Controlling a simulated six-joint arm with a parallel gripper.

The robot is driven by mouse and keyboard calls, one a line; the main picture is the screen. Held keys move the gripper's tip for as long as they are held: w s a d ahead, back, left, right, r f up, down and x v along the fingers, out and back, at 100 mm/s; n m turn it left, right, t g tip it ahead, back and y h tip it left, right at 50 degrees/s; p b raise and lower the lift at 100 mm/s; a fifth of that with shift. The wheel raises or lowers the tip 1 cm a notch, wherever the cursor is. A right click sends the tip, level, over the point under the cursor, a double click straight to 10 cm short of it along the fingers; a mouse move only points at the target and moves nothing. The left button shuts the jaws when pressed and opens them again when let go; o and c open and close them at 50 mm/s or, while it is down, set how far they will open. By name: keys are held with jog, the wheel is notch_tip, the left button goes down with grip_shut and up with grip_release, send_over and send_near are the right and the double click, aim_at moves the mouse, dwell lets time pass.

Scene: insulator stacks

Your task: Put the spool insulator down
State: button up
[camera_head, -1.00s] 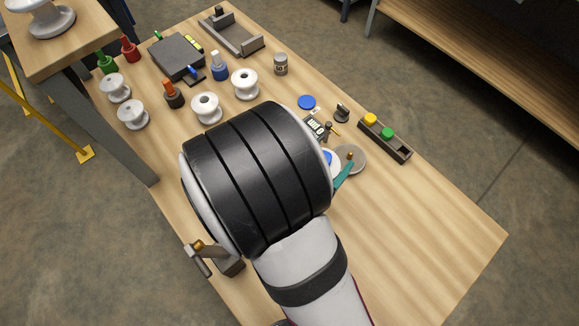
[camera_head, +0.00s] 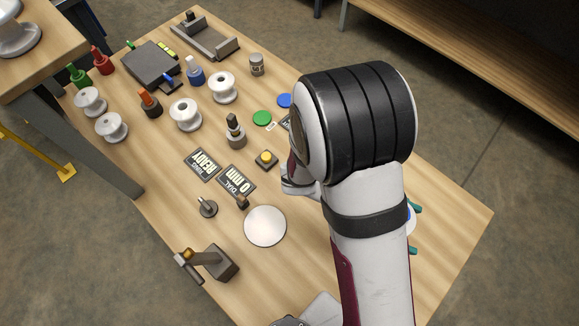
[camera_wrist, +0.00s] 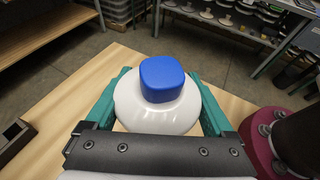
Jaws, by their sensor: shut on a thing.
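My gripper (camera_wrist: 160,84) has teal fingers on both sides of a white, round-shouldered insulator with a blue cap (camera_wrist: 160,118), and is shut on it. In the head view, my arm hides most of the gripper. Teal fingertips and a sliver of the white piece (camera_head: 410,222) show at the arm's right edge, over the right part of the wooden table (camera_head: 450,225). I cannot tell whether the insulator touches the table. White spool insulators stand at the table's far left, including one (camera_head: 222,88) and another (camera_head: 186,115).
Red, green, orange and blue-capped pieces stand at the far left. The wrist view shows a dark block (camera_wrist: 14,140) at left and bare wood around.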

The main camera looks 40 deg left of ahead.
jog(key=s+d+m+g+h, duration=0.1)
jog(key=s+d+m+g, duration=0.3)
jog(key=s+m+g, duration=0.4)
jog(key=m+g+y, duration=1)
jog(key=m+y, duration=1)
jog(key=m, duration=0.1)
send_over(253, 228)
jog(key=f, duration=0.5)
jog(key=shift+w+d, duration=0.25)
jog(key=shift+s+a+f, duration=0.1)
jog(key=shift+f, duration=1.05)
jog(key=shift+s+a+f, duration=0.1)
jog(key=shift+f, duration=1)
jog(key=o, duration=1.6)
jog(key=shift+f, duration=0.1)
